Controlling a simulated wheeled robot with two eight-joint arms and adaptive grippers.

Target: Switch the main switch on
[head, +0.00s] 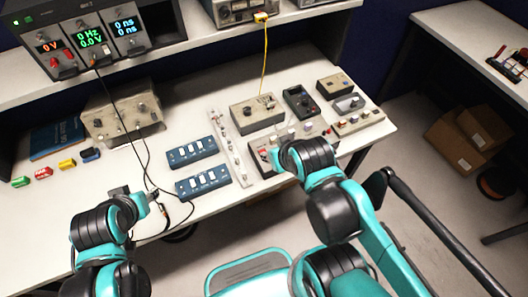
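No switch in the head view is legibly marked as the main one. Two blue boxes with rows of white rocker switches, a rear one (192,151) and a front one (203,181), lie mid-bench. To their right is a beige panel (258,160) with a small red part, partly hidden by my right arm. My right gripper (277,172) is over or beside this panel; contact and finger opening are unclear. My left gripper (152,198) is at the bench's front edge, left of the front blue box, near dark cables. Its opening is too small to tell.
A white power strip (228,148) lies between the blue boxes and several instrument boxes, including a beige one (256,113) and a dark meter (300,102). Black cables (136,150) hang down at left. A shelf bears a lit instrument (91,37). Cardboard boxes (468,138) stand at right.

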